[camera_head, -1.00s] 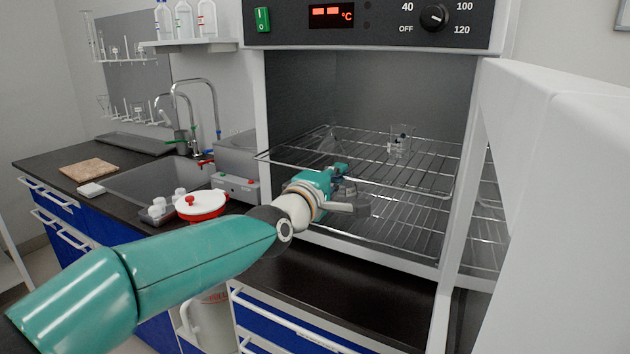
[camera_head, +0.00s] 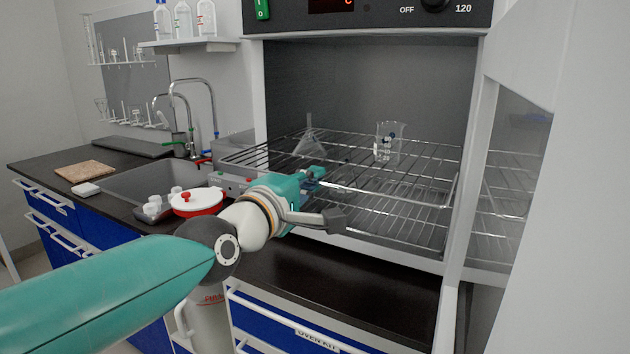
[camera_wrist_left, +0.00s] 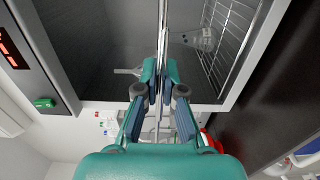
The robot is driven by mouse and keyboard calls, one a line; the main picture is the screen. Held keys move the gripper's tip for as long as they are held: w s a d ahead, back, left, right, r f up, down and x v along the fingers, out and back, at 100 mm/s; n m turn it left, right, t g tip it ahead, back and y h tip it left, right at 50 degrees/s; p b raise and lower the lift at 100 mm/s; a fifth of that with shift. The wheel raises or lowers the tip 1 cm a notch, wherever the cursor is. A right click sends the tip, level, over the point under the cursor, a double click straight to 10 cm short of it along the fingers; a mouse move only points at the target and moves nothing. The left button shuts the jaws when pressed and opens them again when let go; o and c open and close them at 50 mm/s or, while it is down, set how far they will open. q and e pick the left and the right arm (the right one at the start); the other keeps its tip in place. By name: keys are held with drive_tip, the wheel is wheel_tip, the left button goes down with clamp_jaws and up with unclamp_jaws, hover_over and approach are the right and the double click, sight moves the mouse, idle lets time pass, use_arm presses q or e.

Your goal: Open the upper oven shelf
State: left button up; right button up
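The upper oven shelf (camera_head: 400,191) is a wire rack standing partly out past the oven's front frame. A glass beaker (camera_head: 388,146) and a conical glass vessel (camera_head: 309,143) stand on it. My left gripper (camera_head: 328,197) is at the shelf's front bar. In the left wrist view, its two fingers (camera_wrist_left: 161,85) are closed from both sides on the bar (camera_wrist_left: 163,45). In the head view, the gripper hides part of the front bar. My right gripper is in neither view.
The oven door (camera_head: 545,230) stands open at the right, close to the camera. A lower rack (camera_head: 400,234) lies beneath the upper shelf. Left of the oven are a red-and-white round container (camera_head: 196,201), small white cups and a sink (camera_head: 150,183). The dark counter (camera_head: 340,285) before the oven is clear.

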use_arm(q)
drive_tip(key=o, duration=0.4)
drive_tip(key=shift+d+f, duration=0.15)
drive_tip(key=shift+f, duration=0.1)
drive_tip(key=shift+r, duration=0.15)
drive_tip(key=shift+s+a, duration=0.15)
drive_tip(key=shift+a, duration=0.05)
drive_tip(key=v, duration=1.1)
drive_tip(key=shift+s+a, duration=0.1)
drive_tip(key=shift+s, duration=0.2)
